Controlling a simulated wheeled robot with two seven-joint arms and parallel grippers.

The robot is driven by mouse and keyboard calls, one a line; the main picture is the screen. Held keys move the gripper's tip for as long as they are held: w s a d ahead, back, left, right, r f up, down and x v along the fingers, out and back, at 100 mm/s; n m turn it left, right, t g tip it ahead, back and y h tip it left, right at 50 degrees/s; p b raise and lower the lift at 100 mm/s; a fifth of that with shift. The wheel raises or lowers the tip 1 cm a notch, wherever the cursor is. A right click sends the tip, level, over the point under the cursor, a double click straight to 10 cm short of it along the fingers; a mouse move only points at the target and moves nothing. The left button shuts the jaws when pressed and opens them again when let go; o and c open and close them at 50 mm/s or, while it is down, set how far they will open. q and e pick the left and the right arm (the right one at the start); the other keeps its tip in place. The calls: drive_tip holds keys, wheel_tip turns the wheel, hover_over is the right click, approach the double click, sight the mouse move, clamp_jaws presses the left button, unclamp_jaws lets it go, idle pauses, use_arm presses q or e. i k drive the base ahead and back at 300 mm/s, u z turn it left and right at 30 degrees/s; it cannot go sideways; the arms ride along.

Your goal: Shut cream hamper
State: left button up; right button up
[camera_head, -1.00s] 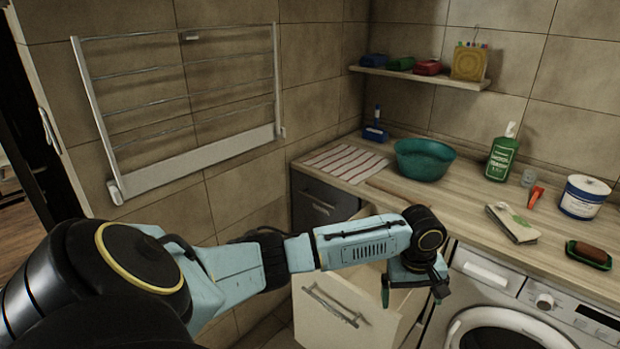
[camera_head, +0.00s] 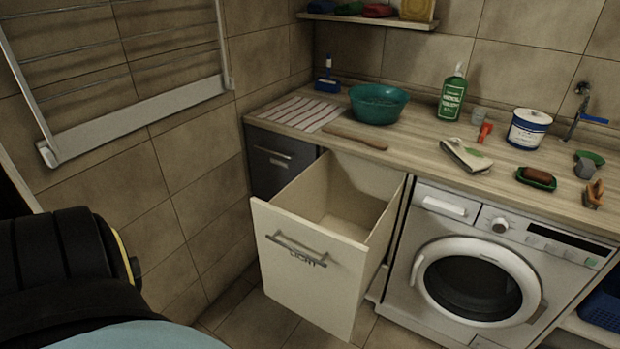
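The cream hamper (camera_head: 308,272) is a tall pull-out bin under the counter, left of the washing machine. It stands pulled out, with its open top showing an empty-looking inside. A metal bar handle (camera_head: 296,250) runs across its front panel. Part of my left arm shows at the lower left edge, away from the hamper. Neither of my grippers is in the picture.
The washing machine (camera_head: 412,283) stands right of the hamper with its door shut. The wooden counter (camera_head: 415,150) above holds a teal basin (camera_head: 378,103), a green bottle (camera_head: 452,97) and a white tub (camera_head: 527,129). A dark drawer (camera_head: 277,163) is behind the hamper at left. Floor in front is free.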

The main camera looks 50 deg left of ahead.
sight(323, 242)
drive_tip(key=i, duration=1.05)
drive_tip(key=u, duration=1.95)
